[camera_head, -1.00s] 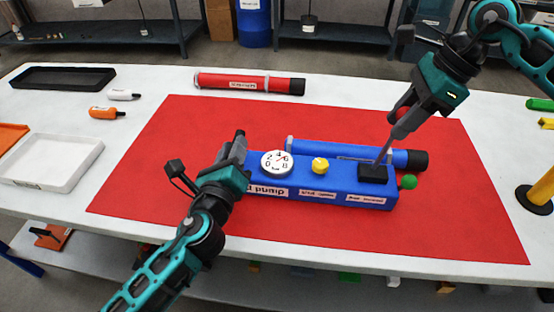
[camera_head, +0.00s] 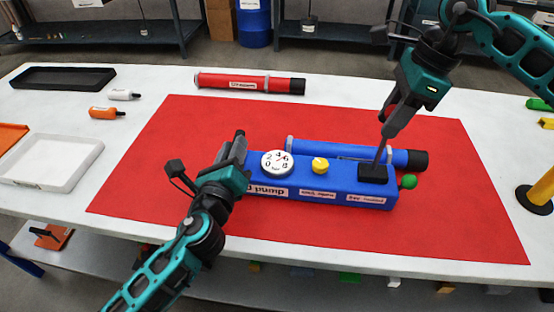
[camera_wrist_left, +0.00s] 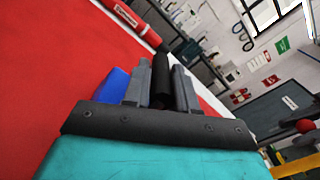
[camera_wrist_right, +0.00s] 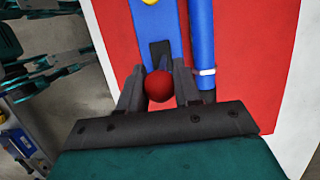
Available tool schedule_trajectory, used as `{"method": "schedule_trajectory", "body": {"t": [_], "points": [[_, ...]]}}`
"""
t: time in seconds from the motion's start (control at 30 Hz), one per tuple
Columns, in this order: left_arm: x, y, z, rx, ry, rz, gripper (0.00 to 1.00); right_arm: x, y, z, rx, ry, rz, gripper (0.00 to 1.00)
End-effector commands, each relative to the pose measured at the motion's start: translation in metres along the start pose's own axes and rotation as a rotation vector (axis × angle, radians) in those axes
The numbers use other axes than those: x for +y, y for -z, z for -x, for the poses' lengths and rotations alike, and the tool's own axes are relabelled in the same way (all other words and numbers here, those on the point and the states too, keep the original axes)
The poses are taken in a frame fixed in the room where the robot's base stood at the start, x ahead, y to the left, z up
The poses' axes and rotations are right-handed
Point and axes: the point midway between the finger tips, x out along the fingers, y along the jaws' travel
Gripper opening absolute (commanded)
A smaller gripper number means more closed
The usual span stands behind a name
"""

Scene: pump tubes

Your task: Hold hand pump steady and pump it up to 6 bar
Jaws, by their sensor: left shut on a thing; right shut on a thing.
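The blue hand pump (camera_head: 300,200) lies on a red mat, with a white round gauge (camera_head: 279,163), a yellow knob (camera_head: 320,165) and a green ball (camera_head: 408,182) at its right end. My left gripper (camera_head: 235,150) is shut on a dark handle at the pump's left end; the dark handle (camera_wrist_left: 161,75) shows between its fingers. My right gripper (camera_head: 390,125) is shut on the pump lever, whose red ball (camera_wrist_right: 159,86) sits between its fingers in the right wrist view. The lever (camera_head: 380,150) rises almost upright from its black base (camera_head: 373,174). The gauge's needle is too small to read surely.
A blue cylinder (camera_head: 340,151) lies right behind the pump. A red cylinder (camera_head: 250,84) lies at the mat's back edge. A white tray (camera_head: 85,165), a black tray (camera_head: 62,69) and small bottles are at left. The mat's front is clear.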

Motion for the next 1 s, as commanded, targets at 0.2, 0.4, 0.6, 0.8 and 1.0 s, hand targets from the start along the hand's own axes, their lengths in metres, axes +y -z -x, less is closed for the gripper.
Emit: {"method": "schedule_trajectory", "body": {"t": [0.2, 0.4, 0.6, 0.8, 1.0], "points": [[0.004, 0.005, 0.001, 0.011, -0.009, 0.006, 0.0, 0.0, -0.006, -0.001, 0.034, 0.001, 0.001, 0.04], [0.004, 0.005, 0.001, 0.012, -0.009, 0.007, 0.0, -0.001, -0.016, -0.004, 0.117, 0.003, 0.001, 0.04], [0.004, 0.006, 0.001, 0.012, -0.009, 0.007, 0.0, -0.001, -0.018, -0.005, 0.139, 0.003, -0.002, 0.04], [0.004, 0.006, 0.002, 0.012, -0.009, 0.007, 0.0, 0.0, -0.019, -0.006, 0.145, 0.002, -0.001, 0.04], [0.004, 0.006, 0.002, 0.013, -0.009, 0.008, 0.0, -0.001, -0.024, -0.009, 0.193, 0.002, -0.003, 0.04]]}}
